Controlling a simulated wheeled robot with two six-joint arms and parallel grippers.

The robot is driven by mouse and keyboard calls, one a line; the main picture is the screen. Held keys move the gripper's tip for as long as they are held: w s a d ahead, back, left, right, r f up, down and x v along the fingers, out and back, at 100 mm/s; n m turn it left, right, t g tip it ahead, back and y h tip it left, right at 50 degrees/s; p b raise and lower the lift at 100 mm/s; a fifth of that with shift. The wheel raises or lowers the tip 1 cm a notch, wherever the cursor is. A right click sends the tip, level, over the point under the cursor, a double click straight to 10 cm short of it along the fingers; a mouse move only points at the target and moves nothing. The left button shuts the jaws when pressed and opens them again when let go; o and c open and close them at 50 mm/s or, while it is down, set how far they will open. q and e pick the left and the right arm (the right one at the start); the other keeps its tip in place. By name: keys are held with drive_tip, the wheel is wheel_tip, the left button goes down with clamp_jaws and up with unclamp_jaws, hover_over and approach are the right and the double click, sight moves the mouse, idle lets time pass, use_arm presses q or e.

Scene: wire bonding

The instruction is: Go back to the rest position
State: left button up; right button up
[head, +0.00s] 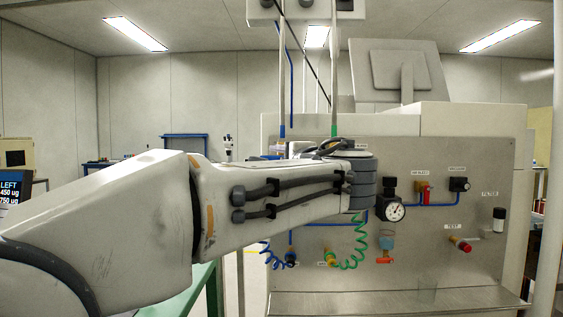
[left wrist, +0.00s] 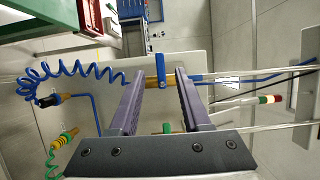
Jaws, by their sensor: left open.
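My left arm (head: 270,205) reaches in from the left across the head view, its wrist in front of the steel panel (head: 450,265). Its fingers are hidden there. In the left wrist view my left gripper (left wrist: 159,76) is open, its two dark fingers apart. A brass fitting with a blue lever (left wrist: 161,66) on a clear tube shows between the fingertips. I cannot tell whether the fingers touch it. A coiled blue hose (left wrist: 75,72) runs up to the fitting from the left. My right gripper is in neither view.
The panel carries a gauge (head: 393,211), a red test fitting (head: 461,243), a filter (head: 498,219) and a coiled green hose (head: 352,245). Vertical tubes hang from a box (head: 305,10) above my wrist. A monitor (head: 400,70) stands behind. A green-edged table (head: 190,290) lies below my arm.

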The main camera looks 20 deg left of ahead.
use_arm(q)
drive_tip(key=shift+s+d, duration=0.1)
drive_tip(key=shift+s, duration=0.05)
drive_tip(key=s+d+f+g+h, duration=0.2)
drive_tip(key=s+f, duration=0.1)
drive_tip(key=f, duration=0.5)
drive_tip(key=s+d+f+g+h, duration=0.2)
drive_tip(key=f, duration=0.6)
drive_tip(key=s+d+f+g+h, duration=0.2)
drive_tip(key=s+f, duration=0.1)
drive_tip(key=f, duration=0.5)
drive_tip(key=s+d+f+n+g+h, duration=0.1)
drive_tip(key=s+d+f+g+h, duration=0.25)
drive_tip(key=s+f, duration=0.65)
drive_tip(key=s+d+f+n+g+h, duration=0.2)
drive_tip(key=s+d+f+g, duration=0.15)
drive_tip(key=s+f, duration=0.55)
drive_tip(key=s+r+g+p, duration=0.1)
drive_tip(key=s+r+p, duration=0.2)
drive_tip(key=r+p, duration=2.3)
drive_tip(key=shift+r, duration=0.75)
drive_tip(key=shift+s+d+h, duration=0.1)
drive_tip(key=shift+d+h, duration=0.05)
drive_tip(key=shift+h, duration=0.1)
